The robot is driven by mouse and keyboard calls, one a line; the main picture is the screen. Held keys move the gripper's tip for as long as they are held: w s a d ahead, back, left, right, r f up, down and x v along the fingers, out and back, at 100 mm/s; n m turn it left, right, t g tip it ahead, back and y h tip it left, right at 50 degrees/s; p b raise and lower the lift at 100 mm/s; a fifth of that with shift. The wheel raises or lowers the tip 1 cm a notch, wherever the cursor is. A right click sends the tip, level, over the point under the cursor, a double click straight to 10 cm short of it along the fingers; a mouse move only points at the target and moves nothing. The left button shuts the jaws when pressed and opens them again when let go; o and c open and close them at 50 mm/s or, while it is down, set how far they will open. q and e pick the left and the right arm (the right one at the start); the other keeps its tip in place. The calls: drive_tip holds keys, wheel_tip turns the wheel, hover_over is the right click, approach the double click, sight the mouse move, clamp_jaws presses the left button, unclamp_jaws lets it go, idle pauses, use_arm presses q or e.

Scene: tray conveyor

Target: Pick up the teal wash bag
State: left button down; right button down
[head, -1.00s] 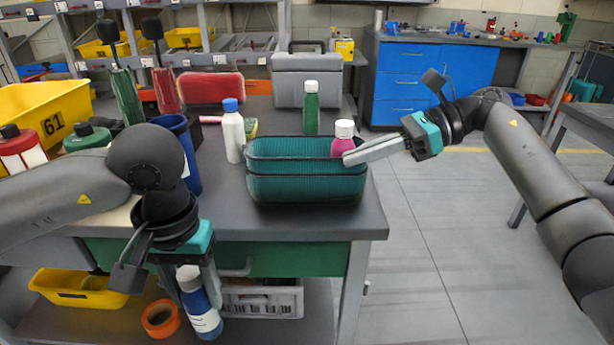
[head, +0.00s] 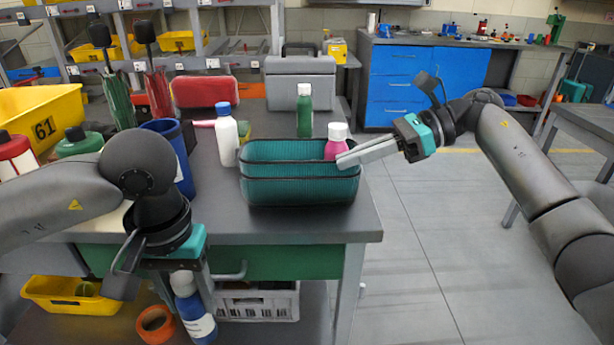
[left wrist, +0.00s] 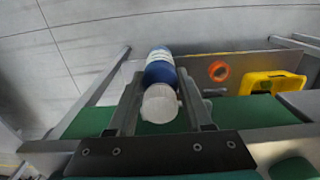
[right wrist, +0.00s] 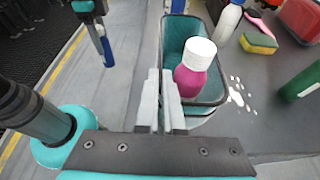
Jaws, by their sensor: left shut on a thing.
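The teal wash bag (head: 300,190) is an open, ribbed, dark-rimmed bag standing upright near the right end of the grey table. It also shows in the right wrist view (right wrist: 173,37). A pink bottle with a white cap (right wrist: 190,82) stands in its right end. My right gripper (head: 340,160) is at the bag's right rim, its fingers (right wrist: 160,74) close together. I cannot tell whether the rim is between them. My left gripper (head: 182,272) is shut on a blue bottle with a white cap (left wrist: 159,70), held low in front of the table edge.
A white bottle with a blue cap (head: 227,140) stands left of the bag, and a green bottle (head: 304,112) behind it. A blue cup (head: 182,165) is further left. A grey case (head: 300,85) stands at the back. Open floor lies right of the table.

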sight(182, 278)
drive_tip(key=shift+r, duration=0.1)
